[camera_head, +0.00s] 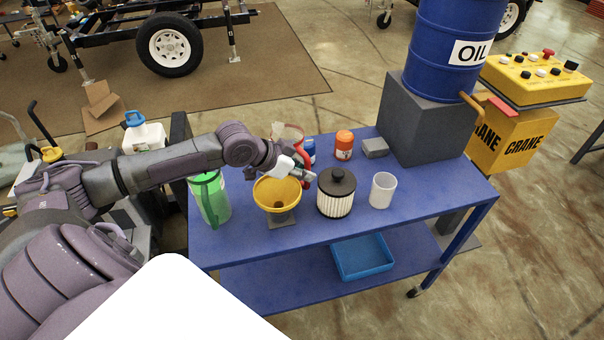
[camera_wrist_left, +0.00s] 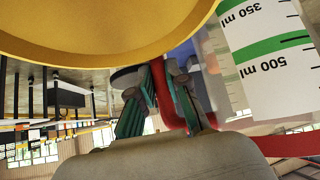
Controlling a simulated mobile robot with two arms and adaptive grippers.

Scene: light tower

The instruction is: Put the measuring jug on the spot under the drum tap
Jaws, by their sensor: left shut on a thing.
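The measuring jug (camera_head: 288,131) is a clear jug with a red rim, partly hidden behind my left gripper, over the back of the blue cart. In the left wrist view the jug (camera_wrist_left: 270,55) shows white and green bands marked 350 and 500 ml, and its red handle (camera_wrist_left: 163,95). My left gripper (camera_head: 304,178) is shut on that handle; its fingers (camera_wrist_left: 168,105) stand on either side of it. The blue oil drum (camera_head: 430,45) stands on a grey block, with an orange tap-like part (camera_head: 472,104) low on its right. I cannot make out the spot under it.
On the cart top (camera_head: 350,228) stand a green container (camera_head: 210,200), a yellow funnel (camera_head: 277,193) just before my gripper, a filter (camera_head: 336,195), a white cup (camera_head: 382,190), an orange can (camera_head: 344,145) and a grey block (camera_head: 404,118). The front right cart top is clear.

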